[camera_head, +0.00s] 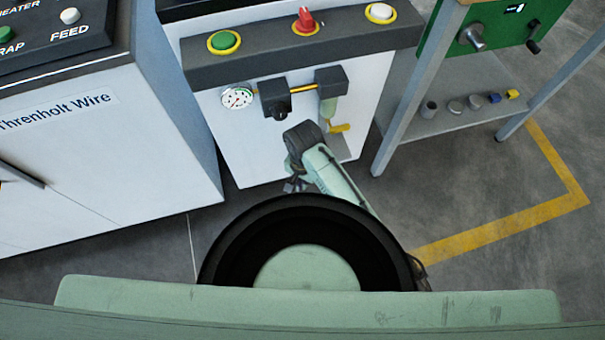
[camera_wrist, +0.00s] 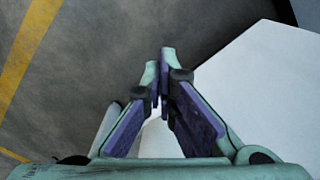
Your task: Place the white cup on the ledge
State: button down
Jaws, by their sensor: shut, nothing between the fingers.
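I cannot make out a white cup for certain in either view. A small grey cup-like cylinder (camera_head: 428,109) stands at the left end of a low grey shelf (camera_head: 455,75), at the right in the head view; I cannot tell if this shelf is the ledge. My gripper (camera_head: 294,185) is low in front of the white machine, apart from the shelf. In the wrist view its fingers (camera_wrist: 162,98) come together at the tips with nothing held. A pale shape (camera_wrist: 157,140) shows behind the fingers; I cannot tell what it is.
Small round pieces (camera_head: 455,106), a blue piece (camera_head: 494,98) and a yellow piece (camera_head: 513,94) sit on the shelf. Shelf legs (camera_head: 410,100) stand right of my arm. A white machine (camera_head: 250,145) and a white cabinet (camera_head: 100,160) border the open floor (camera_head: 400,215).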

jog(key=shift+w+d+r, duration=0.1)
jog(key=shift+w+d, duration=0.15)
jog(key=shift+w, duration=0.35)
jog(key=shift+w+d+r, duration=0.1)
jog(key=shift+w+d, duration=0.2)
jog(key=shift+w, duration=0.25)
jog(key=shift+w+d, duration=0.25)
jog(key=shift+w, duration=0.35)
jog(key=shift+p, duration=0.3)
jog(key=shift+w+d+p, duration=0.2)
jog(key=shift+w+d, duration=0.2)
jog(key=shift+w, duration=0.45)
jog(key=shift+w+d+p, duration=0.2)
jog(key=shift+w+d, duration=0.15)
jog(key=shift+w, duration=0.45)
jog(key=shift+s, duration=0.1)
